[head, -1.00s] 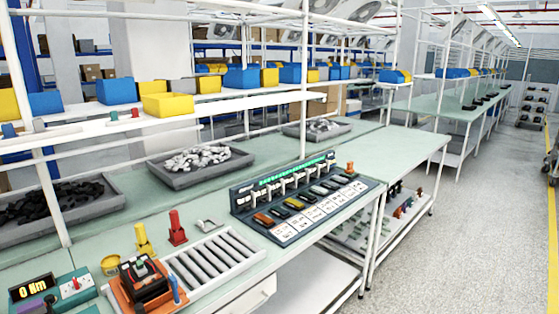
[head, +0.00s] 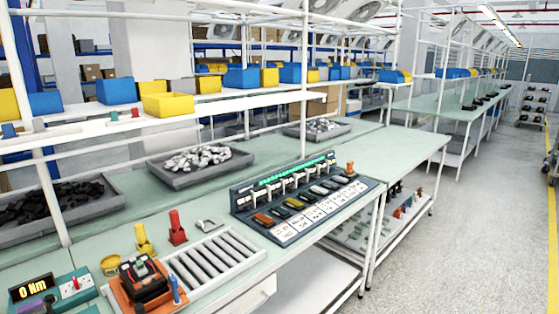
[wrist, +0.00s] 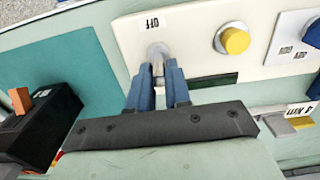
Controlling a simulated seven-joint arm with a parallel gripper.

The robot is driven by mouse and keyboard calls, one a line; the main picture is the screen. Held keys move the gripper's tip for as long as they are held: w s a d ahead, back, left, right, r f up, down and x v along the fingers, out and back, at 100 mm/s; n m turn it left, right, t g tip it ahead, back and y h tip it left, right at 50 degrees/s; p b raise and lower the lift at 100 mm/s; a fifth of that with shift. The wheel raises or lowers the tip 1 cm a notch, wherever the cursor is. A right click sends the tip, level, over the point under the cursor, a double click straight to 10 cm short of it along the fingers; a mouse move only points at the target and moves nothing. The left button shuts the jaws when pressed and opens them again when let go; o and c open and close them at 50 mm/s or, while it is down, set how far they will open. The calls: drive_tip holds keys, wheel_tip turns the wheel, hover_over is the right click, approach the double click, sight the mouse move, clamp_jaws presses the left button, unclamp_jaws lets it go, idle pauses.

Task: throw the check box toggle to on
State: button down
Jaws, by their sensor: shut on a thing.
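In the wrist view, a cream panel, likely the check box (wrist: 190,40), carries an OFF label, a grey metal toggle (wrist: 158,52) and a round yellow button (wrist: 234,40). The blue fingertips of my gripper (wrist: 158,72) are at the toggle, one on each side, and are shut on it. The toggle's lower part is partly hidden between the fingers, so its exact tilt is hard to tell. My gripper does not show in the head view.
In the wrist view, a black device with an orange lever (wrist: 21,101) is at the left. A blue button (wrist: 314,32) is at the right. The head view shows a bench with a breaker rack (head: 300,200), a roller tray (head: 212,258) and a torque display box (head: 40,290).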

drive_tip(key=shift+w+a+f, duration=0.15)
drive_tip(key=shift+w+a, duration=0.1)
drive_tip(key=shift+a, duration=0.15)
drive_tip(key=c, duration=1)
unclamp_jaws()
drive_tip(key=shift+d, duration=0.1)
wheel_tip(320, 180, up, 14)
drive_tip(key=shift+f, duration=0.1)
drive_tip(key=shift+f, duration=0.1)
